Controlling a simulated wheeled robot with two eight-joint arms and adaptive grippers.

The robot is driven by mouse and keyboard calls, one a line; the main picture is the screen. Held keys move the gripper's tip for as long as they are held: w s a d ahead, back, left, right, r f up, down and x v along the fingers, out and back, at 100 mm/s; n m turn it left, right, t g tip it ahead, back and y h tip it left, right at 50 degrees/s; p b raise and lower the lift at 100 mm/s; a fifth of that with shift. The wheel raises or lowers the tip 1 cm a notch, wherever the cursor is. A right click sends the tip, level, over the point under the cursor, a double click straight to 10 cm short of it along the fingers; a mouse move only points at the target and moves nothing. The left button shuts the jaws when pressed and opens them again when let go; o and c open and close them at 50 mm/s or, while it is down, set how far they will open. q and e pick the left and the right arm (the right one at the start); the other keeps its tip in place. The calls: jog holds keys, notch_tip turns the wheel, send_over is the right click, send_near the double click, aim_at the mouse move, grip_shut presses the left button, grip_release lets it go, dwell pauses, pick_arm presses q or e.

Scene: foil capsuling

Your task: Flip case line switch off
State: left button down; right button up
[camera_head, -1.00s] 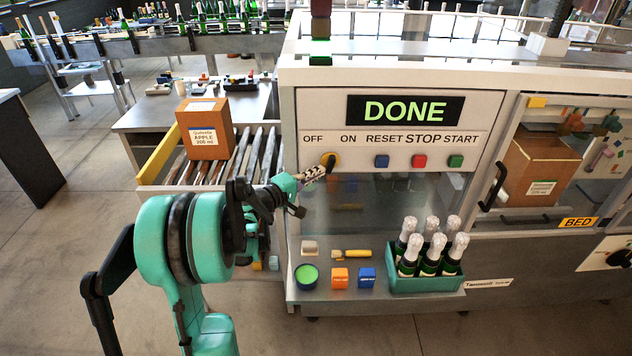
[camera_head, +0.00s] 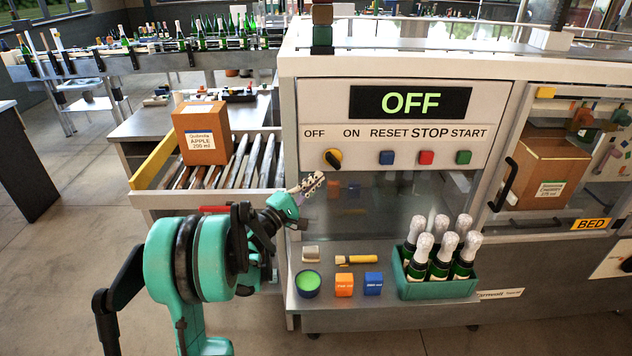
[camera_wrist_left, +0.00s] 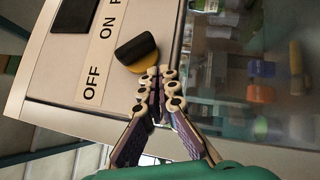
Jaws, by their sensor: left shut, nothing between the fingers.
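The case line switch (camera_head: 333,158) is a black knob on a yellow base, on the white panel (camera_head: 300,110) under the OFF and ON labels. Its knob tilts toward OFF. The display (camera_head: 411,103) above it reads OFF in green. My left gripper (camera_head: 317,180) is shut and empty, just below and left of the switch and apart from it. In the left wrist view the switch (camera_wrist_left: 136,48) stands just beyond the closed fingertips (camera_wrist_left: 162,88). My right gripper is not in view.
Blue, red and green buttons (camera_head: 425,158) sit right of the switch. Below are a shelf with a teal crate (camera_head: 440,289) of foil-topped bottles, small blocks (camera_head: 344,285) and a green-topped pot (camera_head: 307,282). A cardboard box (camera_head: 203,132) stands on the roller conveyor at left.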

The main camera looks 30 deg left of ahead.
pick_arm(q)
jog(key=s+a+f+p, duration=0.1)
jog(key=s+a+f, duration=0.1)
jog(key=s+f, duration=0.3)
jog(key=shift+s+f, duration=0.2)
jog(key=shift+s, duration=2)
jog(key=s+d+f+m+g+h, duration=0.15)
jog(key=d+m+g, duration=0.35)
jog(key=d, duration=0.5)
jog(key=s+d+f+m+g, duration=0.15)
jog(key=d+m+g, duration=0.25)
jog(key=d, duration=0.7)
jog(key=s+f+m+g+y, duration=0.1)
jog(key=s+m, duration=0.3)
jog(key=s, duration=0.4)
jog(key=s+d+f+m+g+y, duration=0.1)
jog(key=s+f+m+g+y, duration=0.1)
jog(key=s, duration=0.7)
jog(key=m+g+y, duration=0.1)
jog(key=m+y, duration=0.1)
jog(key=m, duration=0.1)
jog(key=shift+d+y, duration=0.25)
jog(key=shift+y, duration=0.1)
